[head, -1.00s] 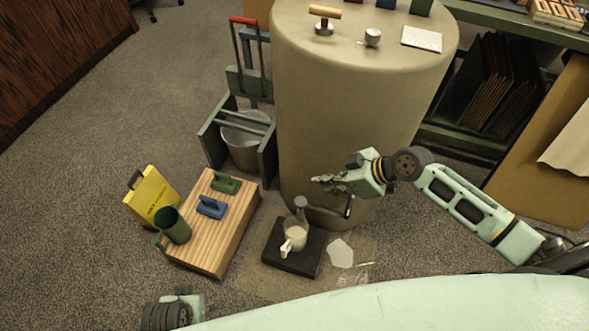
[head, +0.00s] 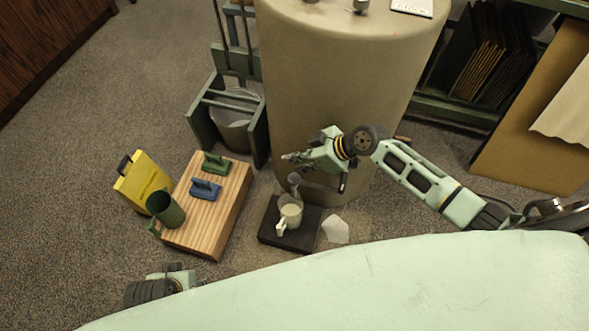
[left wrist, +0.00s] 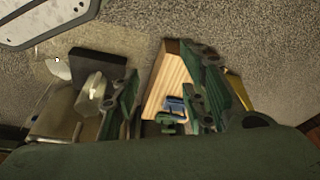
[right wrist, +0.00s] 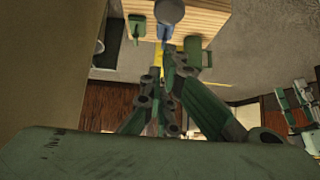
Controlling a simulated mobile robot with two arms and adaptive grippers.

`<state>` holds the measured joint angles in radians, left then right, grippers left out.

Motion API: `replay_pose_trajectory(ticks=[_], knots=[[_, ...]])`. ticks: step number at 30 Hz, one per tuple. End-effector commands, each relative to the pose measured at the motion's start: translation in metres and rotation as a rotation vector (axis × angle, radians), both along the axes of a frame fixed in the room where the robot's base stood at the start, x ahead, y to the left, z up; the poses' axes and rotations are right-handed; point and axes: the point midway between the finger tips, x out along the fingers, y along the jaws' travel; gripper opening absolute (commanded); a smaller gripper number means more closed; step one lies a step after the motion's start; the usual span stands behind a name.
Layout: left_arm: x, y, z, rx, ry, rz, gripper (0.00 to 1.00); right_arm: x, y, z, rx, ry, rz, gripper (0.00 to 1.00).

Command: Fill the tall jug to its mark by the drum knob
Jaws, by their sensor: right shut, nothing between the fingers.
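A pale, translucent jug (head: 290,215) with a whitish filling stands on a black slab (head: 271,236) at the foot of the beige drum (head: 340,75). The drum's grey spout (head: 293,180) is above it. The jug also shows in the left wrist view (left wrist: 97,86). I cannot make out its mark. My right gripper (head: 287,156) is shut and empty, in front of the drum just above the spout. My left gripper (left wrist: 163,85) is open and empty; its fingers are hidden in the head view.
A wooden block (head: 212,233) to the left carries a green can (head: 165,208), a blue handled piece (head: 205,190) and a green one (head: 215,163). A yellow container (head: 142,180) and a metal bucket (head: 232,117) stand nearby. A pale sheet (head: 335,229) lies right of the slab.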

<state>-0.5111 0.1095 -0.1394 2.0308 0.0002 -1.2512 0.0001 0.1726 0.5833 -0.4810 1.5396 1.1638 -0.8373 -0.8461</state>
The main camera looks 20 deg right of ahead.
Motion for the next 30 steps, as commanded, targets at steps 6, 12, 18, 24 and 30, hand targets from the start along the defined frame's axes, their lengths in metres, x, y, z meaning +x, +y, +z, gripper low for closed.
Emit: replay_pose_trajectory(ticks=[6,12,18,24,30], knots=[[0.0,0.001,0.031,0.0,-0.018,0.002,0.4,0.004,0.007,-0.034,-0.002,0.003,0.0,0.0],[-0.002,0.002,0.047,0.0,-0.024,0.004,0.4,0.004,0.007,-0.047,0.0,0.002,0.0,0.0],[-0.003,0.002,0.051,0.0,-0.024,0.004,0.4,0.004,0.007,-0.049,-0.001,0.001,0.001,0.0],[-0.003,0.002,0.051,0.0,-0.024,0.005,0.4,0.004,0.007,-0.049,-0.001,0.001,0.001,0.0],[-0.005,0.002,0.061,-0.001,-0.041,0.005,0.4,0.004,0.007,-0.064,-0.001,0.001,0.001,0.0]])
